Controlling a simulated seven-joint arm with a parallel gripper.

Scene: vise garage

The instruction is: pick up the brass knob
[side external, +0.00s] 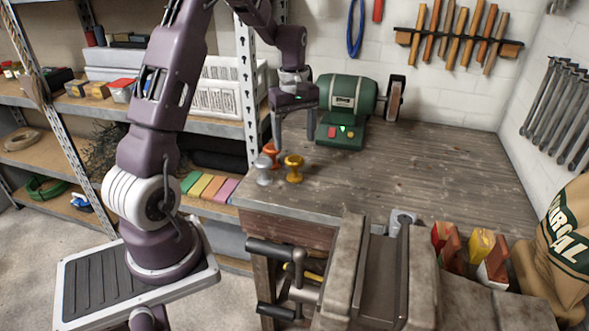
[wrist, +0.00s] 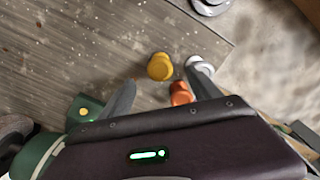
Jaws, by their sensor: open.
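The brass knob (side external: 293,168) stands upright on the wooden bench near its left corner. In the wrist view the brass knob (wrist: 160,67) lies just beyond and between my fingertips. A silver knob (side external: 264,170) stands to its left, and an orange-copper knob (side external: 271,154) stands behind them. In the wrist view the copper knob (wrist: 181,93) and the silver knob (wrist: 199,64) are close to my right finger, which partly covers them. My gripper (side external: 294,145) is open and empty, pointing down over the knobs. Its fingers also show in the wrist view (wrist: 160,88).
A green bench grinder (side external: 345,108) stands right behind my gripper. A large vise (side external: 375,275) is at the bench's front edge. The bench top (side external: 430,160) to the right is clear. A metal shelf post (side external: 247,90) rises just left of my gripper.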

